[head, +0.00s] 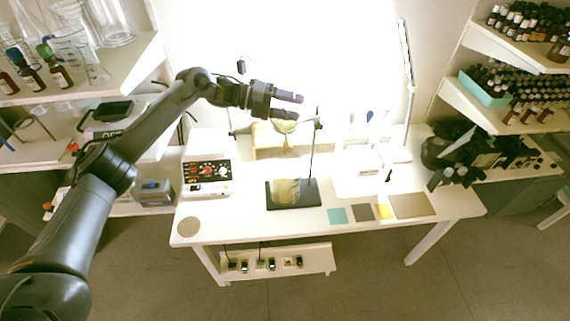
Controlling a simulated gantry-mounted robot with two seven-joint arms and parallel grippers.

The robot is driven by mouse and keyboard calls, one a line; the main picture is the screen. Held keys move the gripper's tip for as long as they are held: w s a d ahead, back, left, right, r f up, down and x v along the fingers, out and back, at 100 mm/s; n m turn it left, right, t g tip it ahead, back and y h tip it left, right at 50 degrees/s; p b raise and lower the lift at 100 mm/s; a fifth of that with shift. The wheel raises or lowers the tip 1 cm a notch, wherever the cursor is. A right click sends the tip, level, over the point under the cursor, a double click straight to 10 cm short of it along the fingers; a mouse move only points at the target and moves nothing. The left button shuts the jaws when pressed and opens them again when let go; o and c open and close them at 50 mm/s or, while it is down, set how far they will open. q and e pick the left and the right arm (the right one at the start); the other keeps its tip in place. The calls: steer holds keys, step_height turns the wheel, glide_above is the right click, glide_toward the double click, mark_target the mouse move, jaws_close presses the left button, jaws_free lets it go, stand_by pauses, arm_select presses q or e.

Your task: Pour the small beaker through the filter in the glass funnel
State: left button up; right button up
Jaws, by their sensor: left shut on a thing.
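My left gripper (300,106) is in the upper middle of the head view, over the glass funnel. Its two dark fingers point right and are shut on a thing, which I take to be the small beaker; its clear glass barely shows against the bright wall. The glass funnel (284,127), with a yellowish filter, hangs on a stand just below the fingers. The fingers and glare partly hide its top. A glass vessel (287,190) with pale yellowish contents stands below it on the stand's dark base (307,200). My right gripper is not in view.
A white instrument with red displays (207,172) stands left of the stand on the white table (250,226). Coloured squares (337,216) lie along the front right. A tall lamp (408,90) stands at right. Shelves of brown bottles (530,22) are at far right.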

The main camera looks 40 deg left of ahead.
mark_target(294, 120)
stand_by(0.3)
arm_select(q)
steer(key=m, duration=0.1)
steer(key=m+y+b, duration=0.1)
steer(key=d+m+y, duration=0.1)
steer(key=shift+s+f, duration=0.4)
steer(key=shift+d+m+t+y, duration=0.15)
steer(key=shift+m+t+y, duration=0.15)
steer(key=shift+m, duration=0.4)
steer(key=m+b, duration=0.1)
steer(key=s+d+f+m+y+b, duration=0.1)
steer(key=b, duration=0.1)
steer(key=shift+f+t, duration=0.3)
steer(key=shift+s+d+f+m+t+y+b, duration=0.2)
steer(key=shift+d+m+t+y+b, duration=0.25)
steer(key=shift+m+y+b, duration=0.4)
